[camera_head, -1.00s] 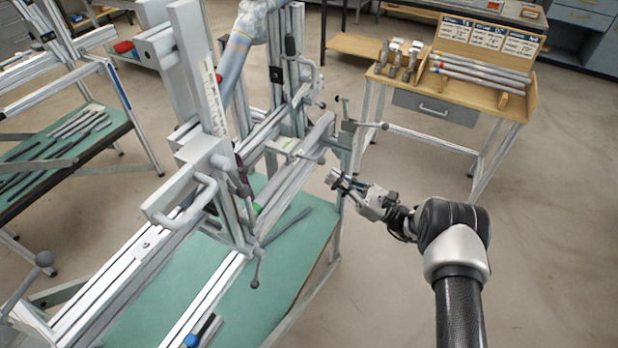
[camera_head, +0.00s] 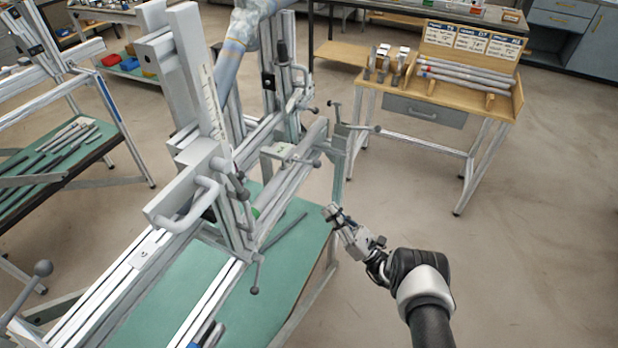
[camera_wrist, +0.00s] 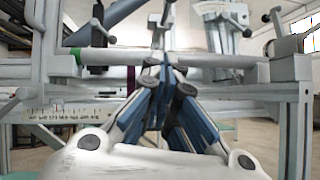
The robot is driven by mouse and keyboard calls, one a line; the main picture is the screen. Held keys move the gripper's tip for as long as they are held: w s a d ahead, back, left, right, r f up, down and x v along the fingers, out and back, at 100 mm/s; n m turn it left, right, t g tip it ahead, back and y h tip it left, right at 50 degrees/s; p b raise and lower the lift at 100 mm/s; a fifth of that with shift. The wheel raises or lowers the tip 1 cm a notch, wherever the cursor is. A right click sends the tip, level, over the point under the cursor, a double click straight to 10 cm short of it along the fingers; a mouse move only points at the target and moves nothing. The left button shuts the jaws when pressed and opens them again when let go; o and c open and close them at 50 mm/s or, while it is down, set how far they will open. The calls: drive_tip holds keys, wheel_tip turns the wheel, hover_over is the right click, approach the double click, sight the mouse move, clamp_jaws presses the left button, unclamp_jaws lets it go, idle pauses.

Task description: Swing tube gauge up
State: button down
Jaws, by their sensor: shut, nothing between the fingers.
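The frame jig (camera_head: 225,225) stands at centre left in the head view, with clamps, levers and a long grey tube (camera_head: 297,178) along its right side. A small flat bracket (camera_head: 285,152) with a ball-ended lever sits over that tube; I cannot tell for sure which part is the tube gauge. My gripper (camera_head: 331,212) is shut and empty, just right of the jig's near side. In the wrist view its fingertips (camera_wrist: 168,66) meet in front of the grey tube (camera_wrist: 225,56), which has a green ring at its left; contact cannot be told.
An upright bracket with a T-handle (camera_head: 355,128) stands at the jig's right end. A wooden bench (camera_head: 440,95) with tubes and clamps is behind on the right. A green-topped table (camera_head: 25,165) with rods is on the left. The floor right of my arm is clear.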

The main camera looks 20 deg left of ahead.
drive_tip(key=b, duration=0.8)
approach(290, 156)
drive_tip(key=shift+x, duration=1.15)
drive_tip(key=shift+r, duration=0.1)
